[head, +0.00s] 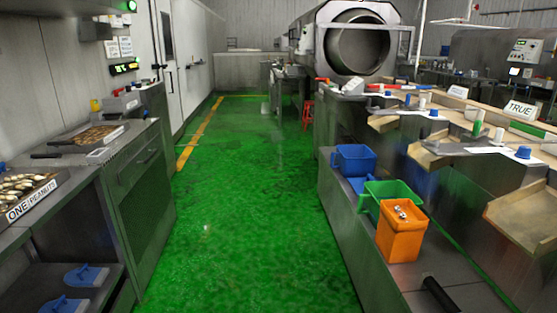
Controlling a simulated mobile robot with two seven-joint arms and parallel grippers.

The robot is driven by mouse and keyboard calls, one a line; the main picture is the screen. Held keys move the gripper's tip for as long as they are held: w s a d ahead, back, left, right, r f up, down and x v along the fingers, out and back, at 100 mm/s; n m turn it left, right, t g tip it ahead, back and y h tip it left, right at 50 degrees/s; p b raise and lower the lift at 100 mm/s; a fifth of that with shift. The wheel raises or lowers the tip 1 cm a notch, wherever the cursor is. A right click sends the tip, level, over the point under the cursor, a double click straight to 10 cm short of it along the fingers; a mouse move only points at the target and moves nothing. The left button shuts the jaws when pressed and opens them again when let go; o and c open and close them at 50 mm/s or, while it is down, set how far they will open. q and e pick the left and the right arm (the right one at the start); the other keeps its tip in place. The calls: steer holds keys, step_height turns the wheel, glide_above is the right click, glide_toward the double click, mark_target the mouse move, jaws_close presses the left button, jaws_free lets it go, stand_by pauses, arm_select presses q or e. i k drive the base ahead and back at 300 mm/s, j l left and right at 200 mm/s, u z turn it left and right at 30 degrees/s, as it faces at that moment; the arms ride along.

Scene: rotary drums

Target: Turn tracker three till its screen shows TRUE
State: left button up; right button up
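A white sign (520,108), which appears to read TRUE, stands on the right-hand bench. A second white sign (457,91) stands farther back, its text too small to read. Small blue-topped pieces sit in front of the signs, one near (523,153) and one farther back (433,113). I cannot tell which thing is tracker three, and no tracker screen is readable. Neither of my grippers is in view.
Blue (354,158), green (388,190) and orange (400,240) bins stand on the right-hand ledge. A left-hand counter (90,165) carries trays, one labelled ONE. A large drum (357,45) stands at the back. The green floor (250,200) between is clear.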

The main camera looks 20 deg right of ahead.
mark_target(523, 152)
steer(key=i+z, duration=0.4)
steer(key=i, duration=0.75)
steer(key=i+z, duration=0.1)
steer(key=i, duration=0.5)
steer(key=i+j+z, duration=0.1)
steer(key=i, duration=0.45)
steer(key=i+u, duration=0.2)
steer(key=i, duration=0.15)
steer(key=i+l+u, duration=0.15)
steer(key=i, duration=0.2)
steer(key=u, duration=6.55)
